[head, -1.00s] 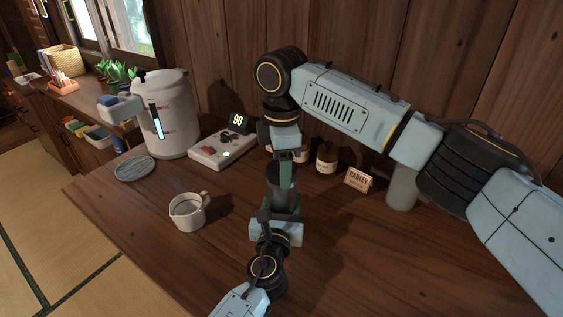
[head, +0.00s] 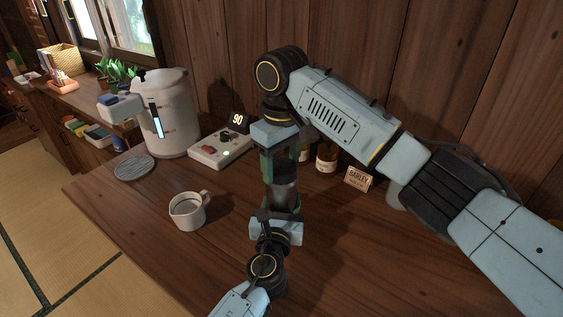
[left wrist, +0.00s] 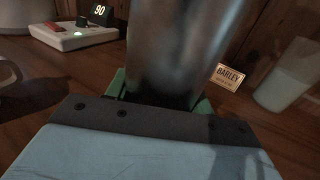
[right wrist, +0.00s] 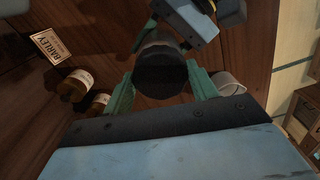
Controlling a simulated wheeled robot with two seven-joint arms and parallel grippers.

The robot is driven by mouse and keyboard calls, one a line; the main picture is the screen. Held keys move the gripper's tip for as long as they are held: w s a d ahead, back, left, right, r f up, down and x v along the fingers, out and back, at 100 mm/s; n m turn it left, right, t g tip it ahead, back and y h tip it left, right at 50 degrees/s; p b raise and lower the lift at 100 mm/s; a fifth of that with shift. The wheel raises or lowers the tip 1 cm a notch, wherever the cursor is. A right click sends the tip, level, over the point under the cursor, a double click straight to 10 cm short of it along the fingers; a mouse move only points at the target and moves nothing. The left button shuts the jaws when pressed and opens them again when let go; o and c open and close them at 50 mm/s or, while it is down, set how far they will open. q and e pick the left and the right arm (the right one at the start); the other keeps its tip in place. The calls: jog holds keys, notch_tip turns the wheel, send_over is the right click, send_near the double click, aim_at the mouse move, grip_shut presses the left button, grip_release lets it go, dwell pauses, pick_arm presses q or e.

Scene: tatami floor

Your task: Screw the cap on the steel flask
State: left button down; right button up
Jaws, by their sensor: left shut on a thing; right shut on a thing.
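The steel flask (head: 285,190) stands upright between my two grippers; its shiny body fills the middle of the left wrist view (left wrist: 185,45). My left gripper (head: 281,207) is shut on the flask low on its body. My right gripper (head: 281,166) comes down from above, shut on the dark round cap (right wrist: 160,72), with green fingers on both sides of it. The cap is at the flask's top. The seam between cap and flask is hidden, so I cannot tell how tightly it sits.
A white mug (head: 188,211) and a grey round coaster (head: 134,168) are at left. A large dispenser (head: 166,115) and a control box (head: 219,148) reading 90 stand behind. Jars (head: 326,158) and a BARLEY sign (head: 357,179) are near the wall. The front right of the counter is clear.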

pick_arm(q)
jog(key=shift+f, duration=0.1)
pick_arm(e)
jog(key=o, duration=1.1)
jog(key=shift+r, duration=2.3)
jog(key=shift+c, duration=0.4)
notch_tip(320, 180, up, 2)
jog(key=n, duration=0.3)
jog(key=shift+a+n, duration=0.1)
jog(key=shift+n, duration=0.2)
jog(key=r+n, duration=0.1)
jog(key=n, duration=0.2)
jog(key=shift+r, duration=0.2)
